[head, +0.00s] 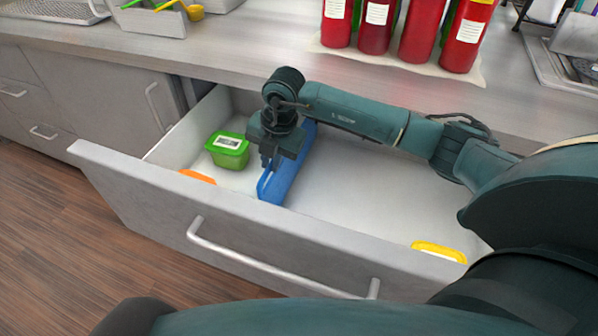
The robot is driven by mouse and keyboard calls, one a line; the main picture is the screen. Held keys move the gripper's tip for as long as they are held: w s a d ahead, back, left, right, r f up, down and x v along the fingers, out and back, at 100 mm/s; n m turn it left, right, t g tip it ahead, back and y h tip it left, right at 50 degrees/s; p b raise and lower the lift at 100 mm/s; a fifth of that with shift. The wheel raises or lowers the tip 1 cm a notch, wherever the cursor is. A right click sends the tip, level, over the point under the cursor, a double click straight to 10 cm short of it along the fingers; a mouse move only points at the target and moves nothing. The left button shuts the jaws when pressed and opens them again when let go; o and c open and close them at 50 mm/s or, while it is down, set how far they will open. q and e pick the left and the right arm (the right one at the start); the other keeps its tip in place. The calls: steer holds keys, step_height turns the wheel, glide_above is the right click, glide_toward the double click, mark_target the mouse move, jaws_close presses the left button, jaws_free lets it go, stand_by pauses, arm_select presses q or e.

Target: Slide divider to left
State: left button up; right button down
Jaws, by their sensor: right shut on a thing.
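The blue divider (287,179) stands in the open drawer, running from front to back, left of the drawer's middle. My right gripper (268,165) points down over the divider and is shut on its upper edge. The gripper and wrist hide part of the divider. The drawer (200,202) is pulled out below the counter. My left gripper is not in the head view.
A green container (229,150) sits left of the divider, with an orange item (198,177) near the drawer front. A yellow item (439,251) lies at the right front. Between divider and yellow item the drawer floor is clear. Red bottles (417,32) stand on the counter.

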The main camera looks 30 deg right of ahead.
steer(key=shift+w+a+r, duration=0.1)
steer(key=shift+w+a, duration=0.4)
steer(key=shift+w, duration=0.05)
steer(key=c, duration=1.5)
jaws_free()
steer(key=shift+a, duration=0.1)
steer(key=shift+o, duration=0.2)
step_height(320, 180, up, 13)
steer(key=s+d, duration=0.1)
steer(key=s, duration=0.1)
steer(key=shift+d, duration=0.4)
